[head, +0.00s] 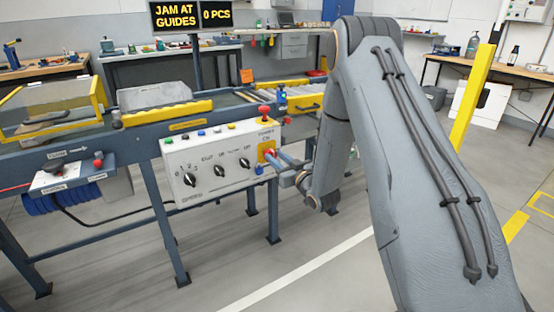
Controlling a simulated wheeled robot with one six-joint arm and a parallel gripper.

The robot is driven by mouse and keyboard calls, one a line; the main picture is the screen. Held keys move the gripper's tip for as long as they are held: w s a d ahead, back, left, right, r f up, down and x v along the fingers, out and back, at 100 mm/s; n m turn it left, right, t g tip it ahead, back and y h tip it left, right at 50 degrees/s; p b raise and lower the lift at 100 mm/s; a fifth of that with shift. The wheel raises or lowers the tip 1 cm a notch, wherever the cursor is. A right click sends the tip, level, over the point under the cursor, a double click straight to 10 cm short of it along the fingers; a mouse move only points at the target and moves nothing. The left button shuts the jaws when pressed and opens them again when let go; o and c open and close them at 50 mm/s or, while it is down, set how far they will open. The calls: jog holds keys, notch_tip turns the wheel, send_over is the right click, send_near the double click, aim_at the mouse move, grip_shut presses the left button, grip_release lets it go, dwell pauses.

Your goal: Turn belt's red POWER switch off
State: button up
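A white control panel (218,158) hangs on the front of the belt (140,133). At its right end is a red switch on a yellow plate (267,151), small and partly covered by my gripper.
The panel also has black knobs (190,179) and a red mushroom button (264,111) on top. A smaller switch box (68,178) is at the left. A sign (176,16) reads "JAM AT GUIDES". A yellow post (474,95) stands at right. Floor in front is clear.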

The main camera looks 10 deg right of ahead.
grip_shut()
jog(key=shift+m, duration=0.3)
jog(key=m+p, duration=0.1)
jog(key=m, duration=0.2)
jog(key=shift+w+d+p, duration=0.1)
jog(key=shift+d+p, duration=0.15)
jog(key=shift+p, duration=0.1)
jog(key=m+p, duration=0.1)
jog(key=m, duration=0.3)
jog(key=f+m+p, duration=0.1)
jog(key=m, duration=0.4)
jog(key=d+m+p, duration=0.1)
jog(key=m, duration=0.4)
jog(key=shift+w+f, duration=0.15)
jog(key=shift+m, duration=0.3)
